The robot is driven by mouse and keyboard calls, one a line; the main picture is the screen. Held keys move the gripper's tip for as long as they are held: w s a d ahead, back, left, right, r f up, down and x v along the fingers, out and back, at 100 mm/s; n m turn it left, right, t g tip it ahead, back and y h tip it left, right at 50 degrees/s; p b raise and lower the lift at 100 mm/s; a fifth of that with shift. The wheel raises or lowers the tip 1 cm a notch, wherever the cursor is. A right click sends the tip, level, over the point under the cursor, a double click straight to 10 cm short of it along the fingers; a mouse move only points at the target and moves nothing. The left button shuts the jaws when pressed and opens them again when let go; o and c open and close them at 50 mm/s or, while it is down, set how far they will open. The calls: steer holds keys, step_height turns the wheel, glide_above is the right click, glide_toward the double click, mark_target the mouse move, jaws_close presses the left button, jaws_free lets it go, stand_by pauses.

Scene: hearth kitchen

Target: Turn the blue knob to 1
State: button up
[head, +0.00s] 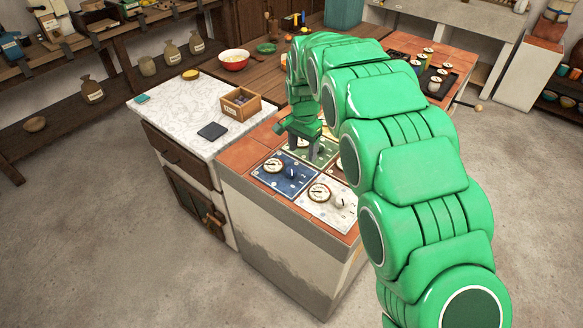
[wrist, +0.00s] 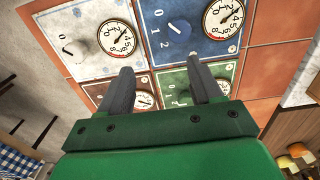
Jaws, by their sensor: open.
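The blue panel (head: 285,186) lies on the tiled counter top in the head view, with a dark blue knob (head: 291,173) beside a round gauge (head: 273,165). In the wrist view the blue panel (wrist: 205,47) is at the top, marked 0, 1 and 2 left of its knob (wrist: 180,28). I cannot tell the knob's setting. My gripper (head: 304,147) is open and empty, fingers pointing down over the green panel, just behind the blue one. In the wrist view the right finger of my gripper (wrist: 158,78) appears just below the blue knob; I see no grip on it.
A white panel (head: 318,211) with a pale knob and gauge adjoins the blue one. Brown (wrist: 137,80) and green (wrist: 232,70) panels are partly hidden by my gripper. A wooden box (head: 240,104) and a dark slab (head: 212,131) sit on the marble counter at left.

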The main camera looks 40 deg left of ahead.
mark_target(292, 169)
steer(key=a+f, duration=0.1)
steer(key=s+a+f, duration=0.1)
steer(key=a, duration=0.1)
steer(key=shift+s+a, duration=0.2)
steer(key=shift+f, duration=3.85)
steer(key=shift+c, duration=0.2)
steer(key=c, duration=1)
